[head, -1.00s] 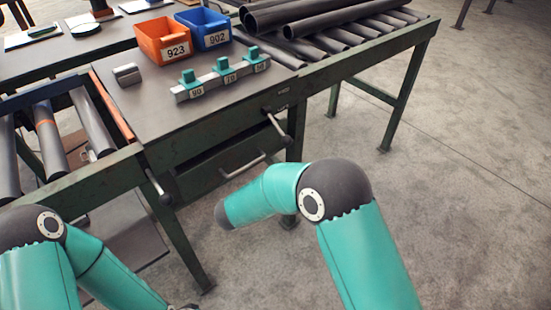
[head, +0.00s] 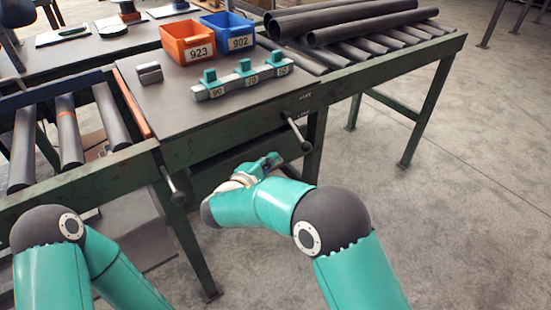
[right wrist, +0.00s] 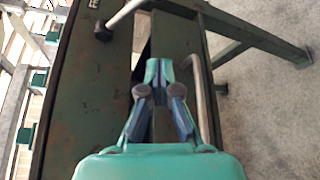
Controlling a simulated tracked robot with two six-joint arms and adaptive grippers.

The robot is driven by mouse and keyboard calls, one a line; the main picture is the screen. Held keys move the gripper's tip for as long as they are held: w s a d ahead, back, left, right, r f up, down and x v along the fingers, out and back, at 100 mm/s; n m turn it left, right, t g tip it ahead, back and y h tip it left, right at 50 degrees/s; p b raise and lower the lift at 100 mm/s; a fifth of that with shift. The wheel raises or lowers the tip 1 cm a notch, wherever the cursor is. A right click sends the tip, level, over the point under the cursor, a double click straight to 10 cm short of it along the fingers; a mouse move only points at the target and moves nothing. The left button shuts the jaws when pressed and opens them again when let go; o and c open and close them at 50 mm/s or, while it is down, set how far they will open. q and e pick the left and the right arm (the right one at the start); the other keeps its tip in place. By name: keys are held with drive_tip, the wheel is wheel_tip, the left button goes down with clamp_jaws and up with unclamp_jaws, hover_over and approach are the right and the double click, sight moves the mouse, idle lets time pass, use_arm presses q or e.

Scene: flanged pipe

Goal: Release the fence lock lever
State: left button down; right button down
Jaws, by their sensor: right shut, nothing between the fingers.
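A lever with a metal rod and dark knob (head: 297,132) sticks out of the bench's front at the right, below small lettering. A similar lever (head: 172,184) is at the bench's front left corner. I cannot read which is the fence lock lever. In the right wrist view a lever rod (right wrist: 122,15) with a dark knob shows at the top, beside partly cut-off lettering. My right gripper (head: 271,160) is shut and empty, before the bench front, below and left of the right-hand lever. In the wrist view its fingertips (right wrist: 158,68) are apart from the lever. My left gripper is out of view.
On the bench (head: 165,110) stand an orange bin (head: 187,42), a blue bin (head: 225,38) and a rail with green stops (head: 245,81). Dark pipes (head: 345,20) lie on the right roller table. A drawer handle (right wrist: 200,95) is right of my gripper in the wrist view.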

sight(297, 132)
drive_tip(key=w+d, duration=0.4)
drive_tip(key=d, duration=0.2)
drive_tip(key=shift+d+p, duration=0.35)
drive_tip(key=shift+d, duration=0.05)
drive_tip(key=shift+d, duration=0.1)
idle(0.3)
